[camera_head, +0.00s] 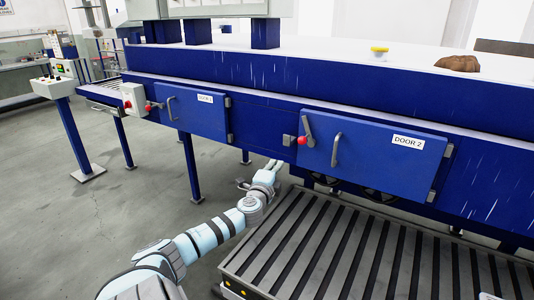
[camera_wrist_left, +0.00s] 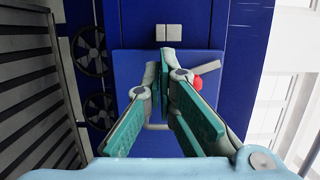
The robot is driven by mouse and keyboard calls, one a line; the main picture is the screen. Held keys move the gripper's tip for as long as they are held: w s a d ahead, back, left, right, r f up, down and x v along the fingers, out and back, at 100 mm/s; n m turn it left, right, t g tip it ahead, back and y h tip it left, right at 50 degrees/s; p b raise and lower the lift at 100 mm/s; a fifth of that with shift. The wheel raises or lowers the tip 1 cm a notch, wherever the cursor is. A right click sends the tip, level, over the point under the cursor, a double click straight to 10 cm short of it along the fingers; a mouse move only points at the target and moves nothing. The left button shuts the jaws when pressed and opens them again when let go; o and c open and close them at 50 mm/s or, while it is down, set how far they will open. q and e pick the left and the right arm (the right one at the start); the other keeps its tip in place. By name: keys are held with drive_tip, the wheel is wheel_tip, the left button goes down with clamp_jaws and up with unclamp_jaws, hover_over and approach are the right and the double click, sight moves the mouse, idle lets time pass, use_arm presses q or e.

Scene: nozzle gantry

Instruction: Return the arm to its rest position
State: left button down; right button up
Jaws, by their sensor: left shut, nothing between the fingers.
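My left arm comes in from the bottom left, light blue and grey. Its gripper (camera_head: 273,165) is in front of the blue machine, just below and left of door 2 (camera_head: 372,155) in the head view. In the left wrist view my left gripper (camera_wrist_left: 161,68) has its fingers with green pads brought together, with nothing held. Behind the fingers is the blue door panel (camera_wrist_left: 210,62), with a red knob (camera_wrist_left: 197,83) partly hidden by a finger. My right gripper is not in view.
A slatted platform (camera_head: 330,247) lies right of the arm. Door 1 (camera_head: 190,108) is on the left, with a control stand (camera_head: 57,88) beyond. The grey floor left of the arm is clear.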

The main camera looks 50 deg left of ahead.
use_arm(q)
drive_tip(key=shift+a+v, duration=0.2)
drive_tip(key=shift+v, duration=1.25)
drive_tip(key=shift+s, duration=0.15)
